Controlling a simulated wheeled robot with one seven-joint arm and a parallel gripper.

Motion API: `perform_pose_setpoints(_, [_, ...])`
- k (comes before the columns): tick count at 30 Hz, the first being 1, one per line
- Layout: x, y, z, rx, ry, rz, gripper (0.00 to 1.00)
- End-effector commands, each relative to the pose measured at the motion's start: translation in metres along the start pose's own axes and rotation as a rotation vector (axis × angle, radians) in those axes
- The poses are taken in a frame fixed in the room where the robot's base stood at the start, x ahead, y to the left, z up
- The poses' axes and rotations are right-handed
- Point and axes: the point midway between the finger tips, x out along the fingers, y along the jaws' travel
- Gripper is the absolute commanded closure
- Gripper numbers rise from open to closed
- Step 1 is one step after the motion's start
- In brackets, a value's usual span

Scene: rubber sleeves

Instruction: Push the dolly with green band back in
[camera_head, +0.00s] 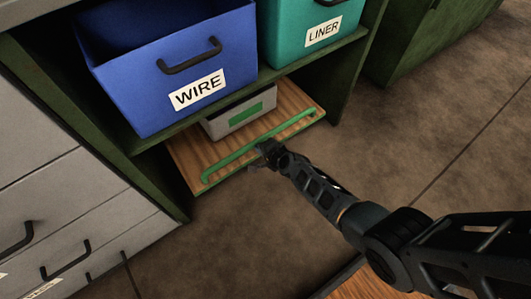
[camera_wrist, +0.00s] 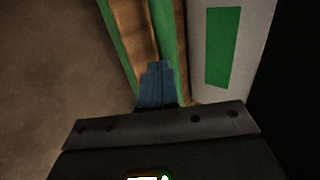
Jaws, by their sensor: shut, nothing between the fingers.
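The dolly is a low wooden board (camera_head: 188,152) with a raised green band (camera_head: 230,154) along its front. It sits on the bottom level of the green cabinet, and its front part sticks out past the shelf above. My gripper (camera_head: 266,149) is at the front of the dolly, near the middle of the band. In the wrist view my gripper (camera_wrist: 159,66) is shut and empty, its blue-grey fingertips over or against the green band (camera_wrist: 163,25). I cannot tell whether they touch it.
A grey box (camera_head: 232,117) with a green label stands on the dolly behind the band. A blue WIRE bin (camera_head: 135,90) and a teal LINER bin (camera_head: 285,45) are on the shelf above. Grey drawers (camera_head: 60,195) stand at left. The floor (camera_head: 400,130) at right is clear.

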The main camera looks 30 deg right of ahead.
Motion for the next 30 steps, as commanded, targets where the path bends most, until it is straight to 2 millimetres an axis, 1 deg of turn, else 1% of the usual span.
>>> perform_pose_setpoints(6, [0.006, -0.005, 0.000, 0.000, 0.000, 0.000, 1.00])
perform_pose_setpoints(20, [0.009, -0.009, 0.000, -0.005, -0.002, -0.005, 1.00])
perform_pose_setpoints(25, [0.006, -0.008, 0.001, -0.004, -0.003, -0.004, 1.00])
perform_pose_setpoints(30, [-0.004, -0.006, 0.003, -0.001, -0.002, -0.001, 1.00])
